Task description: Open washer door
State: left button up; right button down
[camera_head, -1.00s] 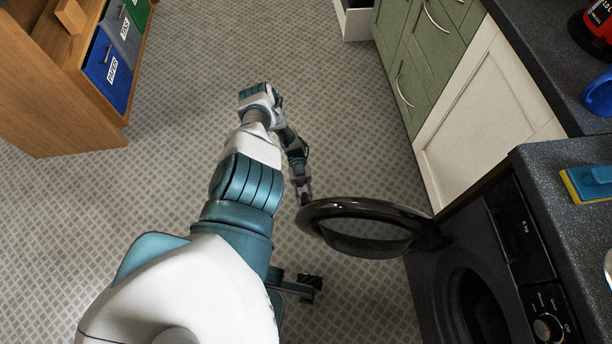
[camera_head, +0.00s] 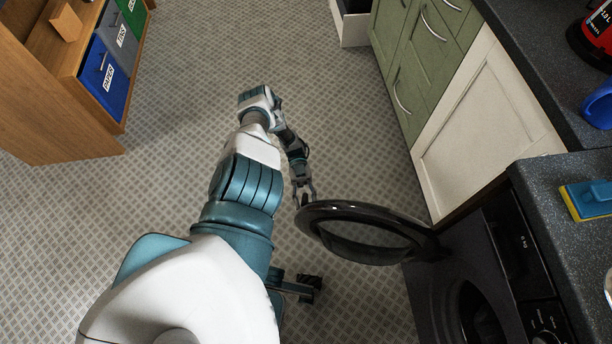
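The washer (camera_head: 455,275) is dark and stands at the lower right. Its round black door (camera_head: 350,209) stands swung out from the front, hinged on its right side, and the drum opening (camera_head: 480,315) shows partly at the bottom. My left gripper (camera_head: 304,197) is at the free outer edge of the door, at the end of the white and teal arm. Its two fingers look spread, with the tips at or just above the rim. I cannot tell whether they touch it. My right gripper is not clearly in view.
Green drawers (camera_head: 415,70) and a cream cabinet panel (camera_head: 475,125) line the right, under a dark worktop (camera_head: 540,75) with a blue and yellow sponge (camera_head: 587,200). A wooden shelf (camera_head: 50,110) with recycling bins (camera_head: 105,75) stands at the upper left. The tiled floor between is clear.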

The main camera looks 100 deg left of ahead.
pick_arm(q)
jog(key=shift+s+a, duration=0.1)
jog(key=shift+a, duration=0.2)
jog(key=v, duration=0.7)
dwell(0.3)
